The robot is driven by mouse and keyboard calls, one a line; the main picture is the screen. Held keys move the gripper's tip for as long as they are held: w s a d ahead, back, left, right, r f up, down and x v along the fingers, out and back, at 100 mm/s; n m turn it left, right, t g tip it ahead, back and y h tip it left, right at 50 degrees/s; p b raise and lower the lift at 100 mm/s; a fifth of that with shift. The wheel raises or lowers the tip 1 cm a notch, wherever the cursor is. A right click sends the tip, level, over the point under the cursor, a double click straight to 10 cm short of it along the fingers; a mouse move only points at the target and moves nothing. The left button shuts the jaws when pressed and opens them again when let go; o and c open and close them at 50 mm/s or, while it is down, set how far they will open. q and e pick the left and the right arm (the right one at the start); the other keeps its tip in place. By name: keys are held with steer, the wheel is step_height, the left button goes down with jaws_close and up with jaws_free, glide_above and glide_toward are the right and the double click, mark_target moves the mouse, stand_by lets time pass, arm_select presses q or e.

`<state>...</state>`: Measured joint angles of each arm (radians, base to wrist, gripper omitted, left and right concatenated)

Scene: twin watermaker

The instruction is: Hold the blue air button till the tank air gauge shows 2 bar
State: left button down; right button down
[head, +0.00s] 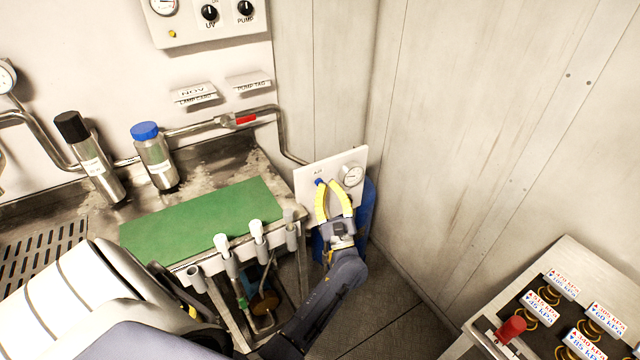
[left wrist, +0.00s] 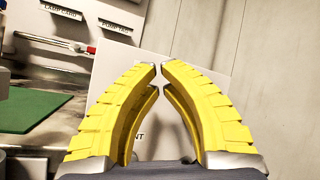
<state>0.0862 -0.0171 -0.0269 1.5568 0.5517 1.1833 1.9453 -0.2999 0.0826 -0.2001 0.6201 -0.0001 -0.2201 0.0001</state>
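The blue air button (head: 319,181) sits at the upper left of a white panel (head: 310,191) in the back corner. A round tank air gauge (head: 352,176) is at the panel's upper right; its needle is too small to read. My left gripper (head: 327,182) has its yellow fingertips at the panel, right by the button; I cannot tell whether they press it. In the left wrist view the fingertips (left wrist: 160,68) meet, with nothing visible between them. The panel (left wrist: 208,88) lies behind them there, and the button and gauge are hidden. My right gripper is not in view.
A blue tank (head: 369,205) stands behind the panel. A bench with a green mat (head: 200,222), two bottles (head: 154,157) and a pipe with a red-handled valve (head: 244,119) is to the left. A case with a red knob (head: 511,329) is at lower right.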

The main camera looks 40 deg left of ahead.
arm_select(q)
steer(key=shift+w+a, duration=0.4)
steer(key=shift+a, duration=0.4)
stand_by(1.0)
steer(key=shift+s+d, duration=0.1)
steer(key=shift+d, duration=0.1)
stand_by(4.2)
steer(key=shift+s+d, duration=0.3)
steer(key=shift+d, duration=0.3)
steer(key=shift+s+d, duration=0.35)
steer(key=shift+d, duration=0.4)
steer(key=shift+s+d, duration=0.3)
steer(key=shift+d, duration=0.5)
steer(key=shift+s+d, duration=0.35)
steer(key=shift+d, duration=0.4)
